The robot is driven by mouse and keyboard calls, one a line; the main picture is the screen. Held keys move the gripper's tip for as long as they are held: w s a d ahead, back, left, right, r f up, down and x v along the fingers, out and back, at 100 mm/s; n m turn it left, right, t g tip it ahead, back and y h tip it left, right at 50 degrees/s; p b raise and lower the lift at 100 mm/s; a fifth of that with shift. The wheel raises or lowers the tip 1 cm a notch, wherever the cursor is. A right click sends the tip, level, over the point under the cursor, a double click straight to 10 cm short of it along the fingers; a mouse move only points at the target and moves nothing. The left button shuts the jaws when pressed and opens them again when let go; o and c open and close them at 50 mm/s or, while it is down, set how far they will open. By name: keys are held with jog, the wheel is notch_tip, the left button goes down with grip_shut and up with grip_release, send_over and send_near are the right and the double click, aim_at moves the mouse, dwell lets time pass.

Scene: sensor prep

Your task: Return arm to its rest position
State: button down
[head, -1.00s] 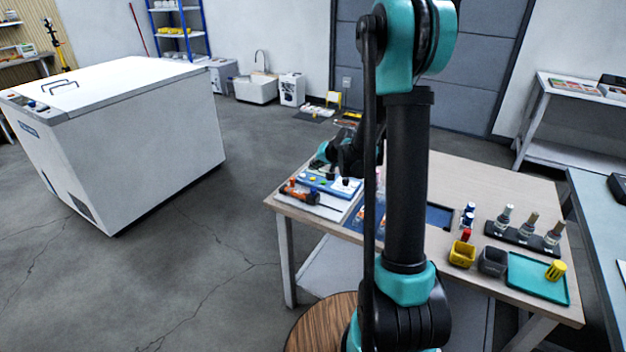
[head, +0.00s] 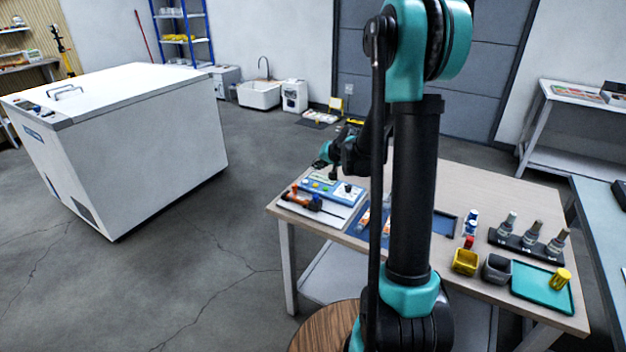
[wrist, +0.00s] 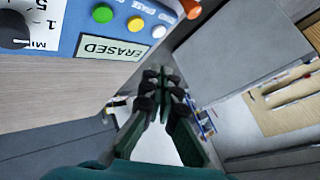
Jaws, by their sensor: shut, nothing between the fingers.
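My arm rises in front of the table in the head view, with its end above the table's far left part. My gripper (wrist: 165,76) is shut and empty in the wrist view, its fingertips together. In the head view the gripper end (head: 323,161) is small and partly hidden by my arm. A blue device (head: 333,188) with a knob and coloured buttons lies on the table below it. In the wrist view the device (wrist: 82,45) shows green, yellow and white buttons and a label reading "ERASED". The gripper is apart from it.
The wooden table (head: 480,190) holds an orange-handled tool (head: 306,199), a blue mat (head: 443,223), yellow (head: 465,262) and grey (head: 496,268) bins, a black rack (head: 520,246) and a teal tray (head: 530,283). A white chest (head: 150,130) stands left. Floor between is clear.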

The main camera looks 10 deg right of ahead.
jog(key=s+d+f+n+g+h, duration=0.1)
jog(key=s+d, duration=0.1)
jog(key=s, duration=1)
jog(key=s+d+f+n+g+h, duration=0.1)
jog(key=s+d+h, duration=0.1)
jog(key=s, duration=1)
jog(key=s+d+f+n+g+h, duration=0.1)
jog(key=s+d, duration=0.2)
jog(key=s, duration=0.9)
jog(key=shift+d+f+g+h, duration=0.3)
jog(key=shift+d+f+g, duration=0.05)
jog(key=shift+f+g, duration=0.05)
